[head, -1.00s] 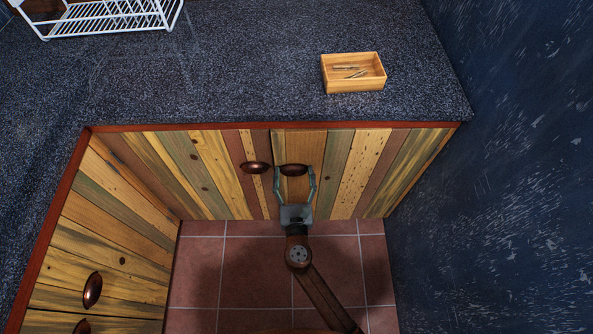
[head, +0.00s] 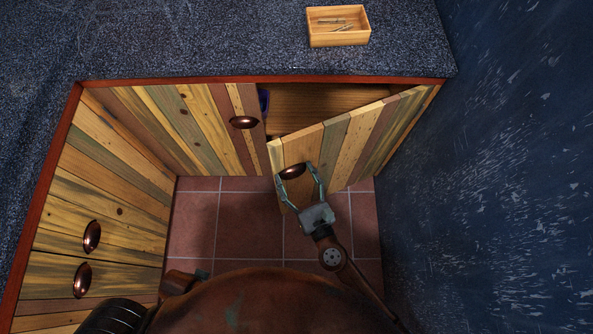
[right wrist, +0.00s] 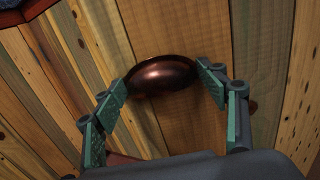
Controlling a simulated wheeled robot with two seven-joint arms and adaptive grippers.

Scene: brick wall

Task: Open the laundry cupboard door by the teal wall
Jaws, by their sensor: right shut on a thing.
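The cupboard door (head: 345,140) by the teal wall is made of multicoloured wood planks. It stands partly open, hinged at its right side, with its left edge swung out from the cabinet. My right gripper (head: 298,176) is shut on the dark copper cup handle (head: 292,171) near the door's left edge. In the right wrist view the handle (right wrist: 162,75) sits between the two fingertips. The cupboard interior (head: 320,102) shows as a wooden space behind the door, with a small blue thing (head: 264,102) at its left side.
The dark blue-teal wall (head: 510,180) stands close on the right. The neighbouring door with its handle (head: 244,122) is shut. Drawers with handles (head: 92,236) are at the left. A wooden box (head: 338,38) sits on the speckled counter (head: 180,40). Tiled floor (head: 240,220) lies below.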

